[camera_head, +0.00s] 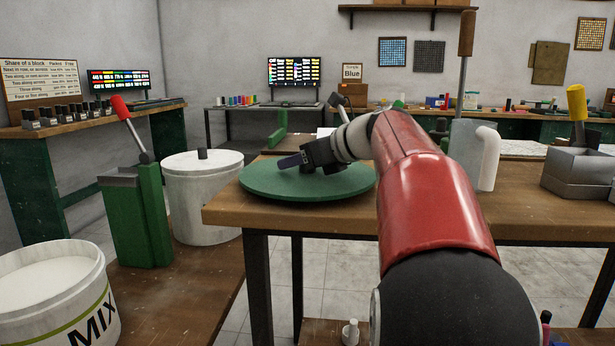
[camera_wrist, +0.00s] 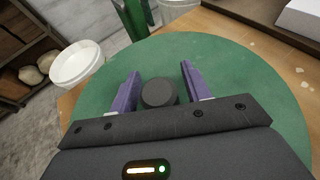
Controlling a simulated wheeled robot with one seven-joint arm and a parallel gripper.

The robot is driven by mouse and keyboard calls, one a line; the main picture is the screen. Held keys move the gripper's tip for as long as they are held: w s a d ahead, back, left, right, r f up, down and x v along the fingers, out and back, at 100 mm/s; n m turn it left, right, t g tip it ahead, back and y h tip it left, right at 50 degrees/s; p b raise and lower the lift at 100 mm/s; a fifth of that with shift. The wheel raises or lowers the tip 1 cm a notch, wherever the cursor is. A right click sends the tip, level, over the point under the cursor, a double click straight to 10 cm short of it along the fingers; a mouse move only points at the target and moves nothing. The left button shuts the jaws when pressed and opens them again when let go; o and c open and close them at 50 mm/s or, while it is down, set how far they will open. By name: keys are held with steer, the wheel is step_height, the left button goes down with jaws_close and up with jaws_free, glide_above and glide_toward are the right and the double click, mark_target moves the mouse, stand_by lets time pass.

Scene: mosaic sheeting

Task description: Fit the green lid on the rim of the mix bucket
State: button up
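The green lid (camera_head: 262,184) is a flat round disc on the corner of the wooden table; it also fills much of the wrist view (camera_wrist: 235,80). Its dark round knob (camera_wrist: 158,93) stands between the two purple fingers of my gripper (camera_wrist: 158,88). The fingers are apart, with a gap showing on each side of the knob. In the head view my gripper (camera_head: 292,160) is low over the lid. The mix bucket (camera_head: 62,305), white with "MIX" lettering, stands at the lower left with its top uncovered and pale contents inside.
A second white bucket (camera_head: 203,205) with a white lid and dark knob stands behind the green lever machine (camera_head: 142,205). The wooden table (camera_head: 520,215) also carries a grey holder (camera_head: 578,180) at the right.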

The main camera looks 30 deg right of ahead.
jaws_close()
steer(key=shift+r, duration=0.1)
